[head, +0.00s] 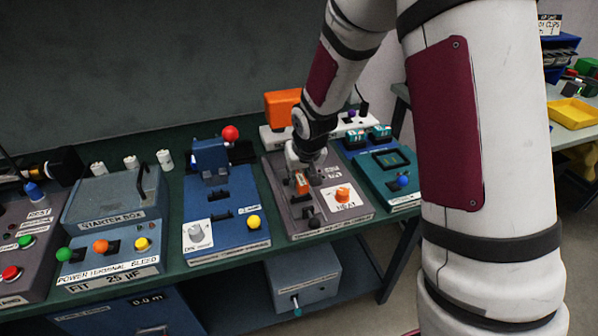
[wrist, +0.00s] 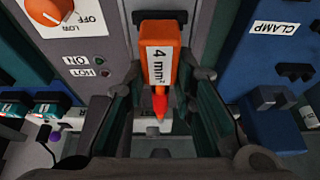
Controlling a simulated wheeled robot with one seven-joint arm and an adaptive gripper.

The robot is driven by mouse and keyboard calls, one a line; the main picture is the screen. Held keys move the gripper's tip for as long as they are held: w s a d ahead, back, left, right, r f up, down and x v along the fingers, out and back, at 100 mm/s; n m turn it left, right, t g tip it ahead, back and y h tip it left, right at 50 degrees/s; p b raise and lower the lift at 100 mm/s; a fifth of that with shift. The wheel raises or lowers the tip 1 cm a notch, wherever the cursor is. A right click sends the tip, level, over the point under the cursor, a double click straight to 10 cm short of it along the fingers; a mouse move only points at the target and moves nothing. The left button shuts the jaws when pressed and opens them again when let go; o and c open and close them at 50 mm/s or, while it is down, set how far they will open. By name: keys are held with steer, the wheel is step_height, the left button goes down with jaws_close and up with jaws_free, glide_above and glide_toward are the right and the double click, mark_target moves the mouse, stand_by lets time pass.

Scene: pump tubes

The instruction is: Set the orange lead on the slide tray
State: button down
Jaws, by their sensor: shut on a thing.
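The orange lead (wrist: 157,60) is a block labelled "4 mm²" with a red-orange tip that points toward the bottom of the wrist view. My gripper (wrist: 166,88) is shut on it, with a finger on either side. In the head view, the orange lead (head: 301,184) shows at the end of my gripper (head: 303,172), over the grey panel (head: 318,216) with the orange knob. I cannot tell which part is the slide tray; my gripper covers some of that panel. Whether the lead touches the panel is unclear.
A blue unit (head: 228,228) with a red ball lever stands left of the grey panel. A teal panel (head: 374,176) with a blue knob stands to its right. The orange knob (head: 343,194) sits close to my gripper. An orange box (head: 282,106) stands behind.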

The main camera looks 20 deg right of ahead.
steer(key=shift+f+b, duration=0.85)
steer(key=shift+f, duration=0.55)
steer(key=shift+s+f, duration=0.1)
steer(key=shift+f, duration=0.25)
steer(key=shift+s+f, duration=0.2)
steer(key=c, duration=1.2)
jaws_free()
steer(key=shift+f, duration=0.1)
steer(key=shift+c, duration=0.2)
steer(key=shift+w, duration=0.1)
steer(key=shift+r, duration=0.2)
steer(key=shift+r, duration=0.4)
steer(key=v, duration=1.1)
steer(key=shift+r, duration=0.2)
